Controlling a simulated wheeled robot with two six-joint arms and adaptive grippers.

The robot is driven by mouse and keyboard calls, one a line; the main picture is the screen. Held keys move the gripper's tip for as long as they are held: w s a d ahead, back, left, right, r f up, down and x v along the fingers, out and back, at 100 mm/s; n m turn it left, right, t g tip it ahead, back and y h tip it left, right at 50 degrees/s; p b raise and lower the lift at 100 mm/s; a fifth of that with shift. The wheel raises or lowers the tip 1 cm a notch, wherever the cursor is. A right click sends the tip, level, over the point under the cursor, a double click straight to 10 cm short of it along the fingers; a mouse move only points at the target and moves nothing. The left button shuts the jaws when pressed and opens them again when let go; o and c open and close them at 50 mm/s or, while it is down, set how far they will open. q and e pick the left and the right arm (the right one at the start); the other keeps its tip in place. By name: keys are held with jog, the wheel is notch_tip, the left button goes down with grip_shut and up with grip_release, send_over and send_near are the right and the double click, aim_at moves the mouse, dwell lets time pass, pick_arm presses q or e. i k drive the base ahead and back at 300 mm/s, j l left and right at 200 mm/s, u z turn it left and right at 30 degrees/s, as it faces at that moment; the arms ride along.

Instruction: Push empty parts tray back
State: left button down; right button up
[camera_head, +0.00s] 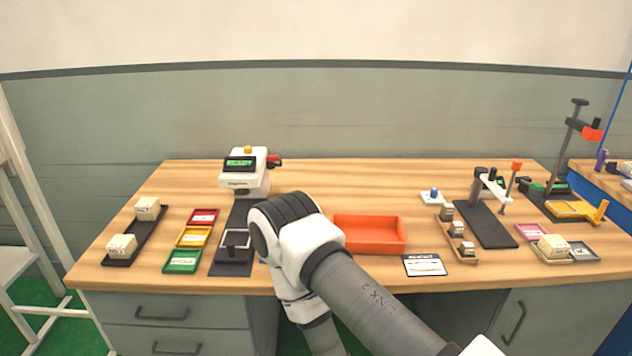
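An empty orange tray (372,248) sits near the middle of the wooden table, a little back from the front edge. One of my arms comes in from the lower right, and its elbow covers the area just left of the tray. The arm bends back down below the table's front edge, so its gripper is out of the picture. My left gripper does not show either. Nothing is seen touching the tray in the visible part, but its left end is close behind the arm in the picture.
A machine with a green display (242,172) stands behind the arm's left side. A black tray with boxes (133,238) and coloured bins (194,237) lie left. A label card (424,265) lies front right of the orange tray. The table behind the tray is clear.

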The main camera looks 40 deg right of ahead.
aim_at(365, 233)
jog(key=z, duration=1.55)
jog(key=i+l, duration=0.1)
jog(key=l, duration=0.25)
jog(key=i+l+z, duration=0.1)
jog(key=l, duration=0.25)
